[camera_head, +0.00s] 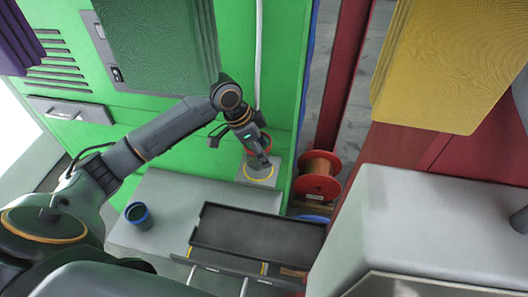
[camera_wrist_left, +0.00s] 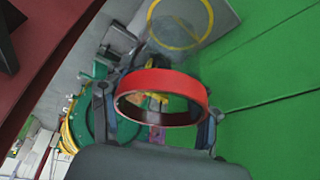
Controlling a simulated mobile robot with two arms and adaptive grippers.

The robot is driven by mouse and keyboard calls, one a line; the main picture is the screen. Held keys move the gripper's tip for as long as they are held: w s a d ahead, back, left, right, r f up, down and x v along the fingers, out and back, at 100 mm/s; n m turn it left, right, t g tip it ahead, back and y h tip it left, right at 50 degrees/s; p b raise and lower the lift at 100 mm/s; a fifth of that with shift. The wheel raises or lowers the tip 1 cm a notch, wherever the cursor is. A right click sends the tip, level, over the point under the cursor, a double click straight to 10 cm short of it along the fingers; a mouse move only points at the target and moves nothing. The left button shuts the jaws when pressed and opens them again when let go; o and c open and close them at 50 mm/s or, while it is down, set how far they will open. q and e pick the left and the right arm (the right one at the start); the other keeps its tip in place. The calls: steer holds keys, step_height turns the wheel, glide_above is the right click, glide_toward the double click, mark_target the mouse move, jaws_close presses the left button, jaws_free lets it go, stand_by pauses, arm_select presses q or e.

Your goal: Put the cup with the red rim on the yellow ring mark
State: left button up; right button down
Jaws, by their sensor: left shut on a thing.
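The cup with the red rim shows in the wrist view as a wide red band (camera_wrist_left: 162,83) between the two fingers of my left gripper (camera_head: 258,153), which is shut on it. The yellow ring mark (camera_head: 259,177) is on a grey plate just below the gripper in the head view. In the wrist view the ring (camera_wrist_left: 180,47) lies beyond the cup, towards the top. I cannot tell the cup's height above it. My right gripper is not in view.
A dark cup with a blue rim (camera_head: 138,214) stands on the grey surface (camera_head: 180,190) at left. A black tray (camera_head: 256,236) lies in front of the ring. A green machine wall (camera_head: 277,90) rises behind. A red spool (camera_head: 316,184) is at right.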

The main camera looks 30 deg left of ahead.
arm_select(q)
steer(key=shift+w+a+f, duration=0.2)
steer(key=shift+w+f, duration=0.2)
steer(key=shift+f, duration=0.15)
steer(key=f+p, duration=0.2)
steer(key=f, duration=0.1)
steer(key=shift+w+a, duration=0.1)
steer(key=shift+w, duration=0.1)
steer(key=shift+f+p, duration=0.3)
steer(key=shift+f, duration=0.1)
steer(key=shift+f, duration=0.1)
steer(key=o, duration=0.9)
steer(key=shift+c, duration=0.2)
